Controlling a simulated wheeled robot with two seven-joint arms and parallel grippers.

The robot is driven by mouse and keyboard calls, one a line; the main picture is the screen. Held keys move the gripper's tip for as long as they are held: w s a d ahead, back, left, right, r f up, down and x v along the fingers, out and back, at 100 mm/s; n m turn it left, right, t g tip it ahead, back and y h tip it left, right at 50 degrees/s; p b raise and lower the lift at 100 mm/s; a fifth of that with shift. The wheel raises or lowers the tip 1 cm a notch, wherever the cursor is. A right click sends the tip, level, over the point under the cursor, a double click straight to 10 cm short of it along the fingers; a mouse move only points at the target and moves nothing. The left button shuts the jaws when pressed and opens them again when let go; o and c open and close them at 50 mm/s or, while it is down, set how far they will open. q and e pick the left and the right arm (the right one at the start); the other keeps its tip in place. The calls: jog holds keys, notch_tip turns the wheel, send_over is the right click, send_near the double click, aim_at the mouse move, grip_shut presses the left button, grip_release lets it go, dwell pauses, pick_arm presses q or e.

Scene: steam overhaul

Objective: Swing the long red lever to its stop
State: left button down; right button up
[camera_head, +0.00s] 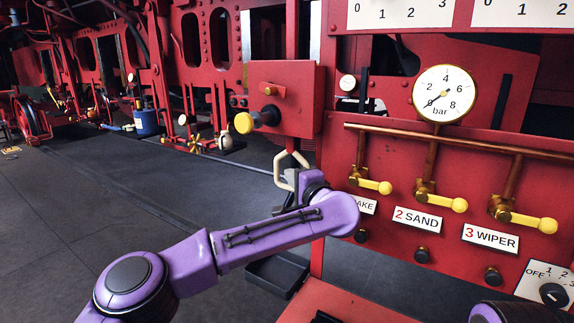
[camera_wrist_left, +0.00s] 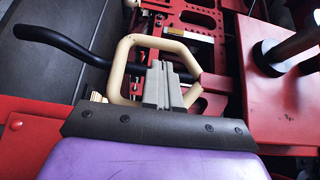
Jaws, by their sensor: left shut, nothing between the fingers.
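My left gripper (camera_head: 291,157) is in front of the red box's lower edge in the head view. In the left wrist view its beige fingers form a loop with grey pads (camera_wrist_left: 163,84) shut together, nothing between them. A black bar (camera_wrist_left: 62,42) with a bent end runs behind the fingers in the left wrist view; I cannot tell whether it touches them. No long red lever can be clearly told apart from the red machinery in either view. My right gripper is out of view.
A red box (camera_head: 291,97) with a yellow knob (camera_head: 243,123) stands above my left gripper. To the right are yellow-handled valves (camera_head: 375,187) and a pressure gauge (camera_head: 445,93) on a red panel. A black tray (camera_head: 272,276) lies below.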

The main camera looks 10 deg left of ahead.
pick_arm(q)
jog(key=p+x, duration=0.1)
jog(key=x, duration=0.2)
jog(key=shift+w+f, duration=0.1)
jog(key=shift+w, duration=0.05)
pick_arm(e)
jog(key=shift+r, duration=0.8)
